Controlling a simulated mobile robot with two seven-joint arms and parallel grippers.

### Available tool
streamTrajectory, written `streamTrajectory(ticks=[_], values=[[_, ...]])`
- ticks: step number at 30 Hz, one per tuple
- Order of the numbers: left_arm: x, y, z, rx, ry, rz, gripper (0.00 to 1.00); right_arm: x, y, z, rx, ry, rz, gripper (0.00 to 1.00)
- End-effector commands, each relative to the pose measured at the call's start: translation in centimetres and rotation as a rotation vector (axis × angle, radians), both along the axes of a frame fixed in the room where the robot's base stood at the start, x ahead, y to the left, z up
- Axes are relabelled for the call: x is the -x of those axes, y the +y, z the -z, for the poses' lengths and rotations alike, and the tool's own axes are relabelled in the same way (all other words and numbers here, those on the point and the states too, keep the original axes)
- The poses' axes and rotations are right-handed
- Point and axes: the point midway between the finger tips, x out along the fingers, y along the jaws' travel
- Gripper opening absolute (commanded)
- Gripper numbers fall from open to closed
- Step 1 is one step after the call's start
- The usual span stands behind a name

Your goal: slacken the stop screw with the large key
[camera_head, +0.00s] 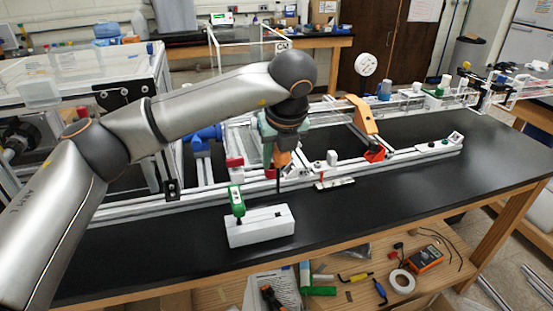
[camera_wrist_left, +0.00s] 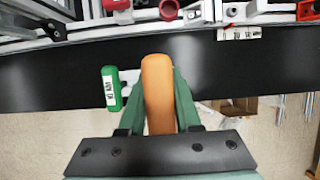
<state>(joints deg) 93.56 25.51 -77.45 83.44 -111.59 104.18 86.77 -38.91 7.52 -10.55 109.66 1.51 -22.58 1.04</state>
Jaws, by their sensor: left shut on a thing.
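My left gripper (camera_head: 281,148) is shut on the orange handle of a key (camera_head: 279,160). The key's dark shaft points down, and its tip appears to be above the white block (camera_head: 262,232), apart from it. In the left wrist view the orange handle (camera_wrist_left: 158,95) sits between the green fingers of the gripper (camera_wrist_left: 159,78). A second key with a green handle (camera_head: 236,200) and a white label stands upright in the left part of the block; it also shows in the left wrist view (camera_wrist_left: 111,88). I cannot make out the stop screw. My right gripper is out of view.
The white extrusion frame (camera_head: 130,208) runs along the black bench (camera_head: 350,215) behind the block. It carries a red part (camera_head: 375,154) and an orange part (camera_head: 362,116). A shelf below holds a tape roll (camera_head: 401,281) and an orange box (camera_head: 425,258). The bench right of the block is clear.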

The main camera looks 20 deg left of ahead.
Motion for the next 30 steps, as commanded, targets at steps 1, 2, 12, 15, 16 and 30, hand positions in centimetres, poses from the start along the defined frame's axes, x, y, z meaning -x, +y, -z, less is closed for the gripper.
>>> streamTrajectory(ticks=[1,2,12,15,16,30], values=[[0.0,0.0,-0.7,0.001,-0.002,0.001,0.0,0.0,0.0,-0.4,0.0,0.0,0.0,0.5],[0.0,0.0,-1.0,0.001,-0.002,0.001,0.0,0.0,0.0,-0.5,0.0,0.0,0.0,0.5],[0.0,-0.1,-3.7,0.0,0.0,0.001,0.0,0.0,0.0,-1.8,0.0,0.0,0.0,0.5],[0.0,-0.1,-4.5,0.002,-0.001,0.001,0.0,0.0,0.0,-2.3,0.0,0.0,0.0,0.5],[0.0,-0.1,-4.8,0.001,-0.002,0.001,0.0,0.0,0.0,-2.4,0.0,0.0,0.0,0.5],[0.0,0.0,-5.5,0.0,0.0,0.001,0.0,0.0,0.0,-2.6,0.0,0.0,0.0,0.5]])
